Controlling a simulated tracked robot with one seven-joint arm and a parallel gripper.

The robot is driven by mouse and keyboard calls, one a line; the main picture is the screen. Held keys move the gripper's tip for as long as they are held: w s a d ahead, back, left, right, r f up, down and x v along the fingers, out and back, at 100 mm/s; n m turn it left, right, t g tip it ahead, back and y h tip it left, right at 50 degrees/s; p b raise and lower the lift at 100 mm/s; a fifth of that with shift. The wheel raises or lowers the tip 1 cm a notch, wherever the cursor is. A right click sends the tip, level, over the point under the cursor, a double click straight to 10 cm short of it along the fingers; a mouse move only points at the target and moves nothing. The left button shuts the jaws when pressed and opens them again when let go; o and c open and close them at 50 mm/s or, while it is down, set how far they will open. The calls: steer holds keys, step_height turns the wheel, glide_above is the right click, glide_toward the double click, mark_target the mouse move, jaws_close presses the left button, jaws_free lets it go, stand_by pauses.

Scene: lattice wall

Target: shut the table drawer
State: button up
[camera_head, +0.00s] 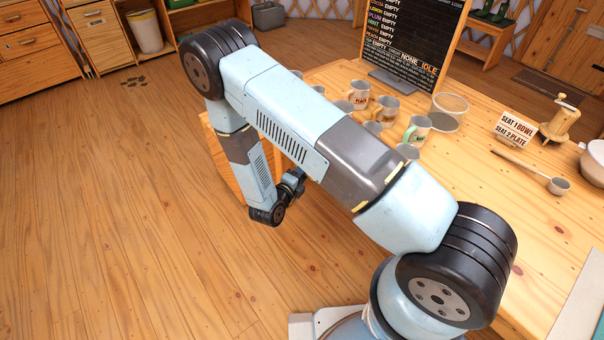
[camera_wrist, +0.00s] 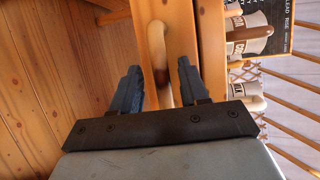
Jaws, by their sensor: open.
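The drawer front (camera_wrist: 181,22) is a light wooden board seen at a steep angle in the wrist view. Its pale curved handle (camera_wrist: 156,42) stands out from it, darker at the near end. My gripper (camera_wrist: 158,72) is open, with one dark finger on each side of the handle; I cannot tell whether either finger touches it. How far the drawer stands out is not clear.
Several mugs (camera_head: 417,130) stand on the tabletop (camera_head: 475,185), close to the drawer side. A black menu board (camera_head: 400,45) stands at its back. The wooden floor (camera_head: 120,200) at left is clear.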

steer(key=shift+c, duration=0.3)
jaws_close()
stand_by(0.4)
